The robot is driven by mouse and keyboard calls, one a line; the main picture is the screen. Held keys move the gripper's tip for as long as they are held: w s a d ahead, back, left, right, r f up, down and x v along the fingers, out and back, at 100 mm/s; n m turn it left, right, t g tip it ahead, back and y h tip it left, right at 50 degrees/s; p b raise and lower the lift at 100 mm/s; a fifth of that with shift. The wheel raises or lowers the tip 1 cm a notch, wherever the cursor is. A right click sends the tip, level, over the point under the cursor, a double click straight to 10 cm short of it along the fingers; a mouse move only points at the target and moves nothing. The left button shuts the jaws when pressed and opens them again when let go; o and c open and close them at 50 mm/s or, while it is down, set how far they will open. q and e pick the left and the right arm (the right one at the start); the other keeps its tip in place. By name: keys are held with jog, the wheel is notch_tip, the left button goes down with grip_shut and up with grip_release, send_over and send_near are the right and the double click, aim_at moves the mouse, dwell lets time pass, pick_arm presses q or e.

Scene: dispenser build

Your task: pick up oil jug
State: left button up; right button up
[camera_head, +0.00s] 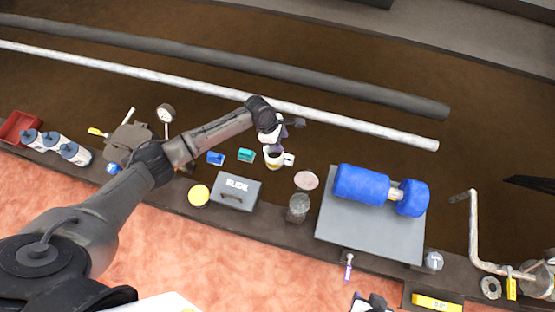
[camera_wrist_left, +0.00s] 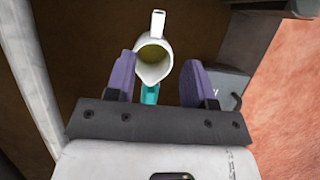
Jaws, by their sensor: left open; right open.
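The oil jug (camera_head: 273,163) is a small white jug with yellowish liquid inside, standing on the brown surface near the middle of the head view. In the left wrist view the jug (camera_wrist_left: 166,68) is seen from above, its handle pointing away from the gripper. My left gripper (camera_head: 273,138) is open and empty, directly above or just beside the jug. Its purple fingers (camera_wrist_left: 158,80) appear on either side of the jug's near part in the wrist view; I see no contact. My right gripper (camera_head: 370,303) is partly visible at the bottom edge of the head view, away from the jug.
Teal (camera_head: 246,155) and blue (camera_head: 215,158) small blocks lie left of the jug. A grey box (camera_head: 236,190) and a glass jar (camera_head: 298,207) stand nearer. A grey plate (camera_head: 345,236) bears blue cylinders (camera_head: 361,183) at right. A white pipe (camera_head: 200,85) runs behind.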

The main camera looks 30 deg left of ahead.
aim_at(291, 157)
pick_arm(q)
jog(key=b+x, duration=0.4)
jog(key=x, duration=0.4)
jog(key=shift+f+b, duration=0.15)
jog(key=shift+b, duration=0.2)
jog(key=b+x, duration=0.5)
jog(key=shift+f, duration=0.2)
jog(key=shift+r, duration=0.1)
jog(key=shift+c, duration=0.5)
grip_shut()
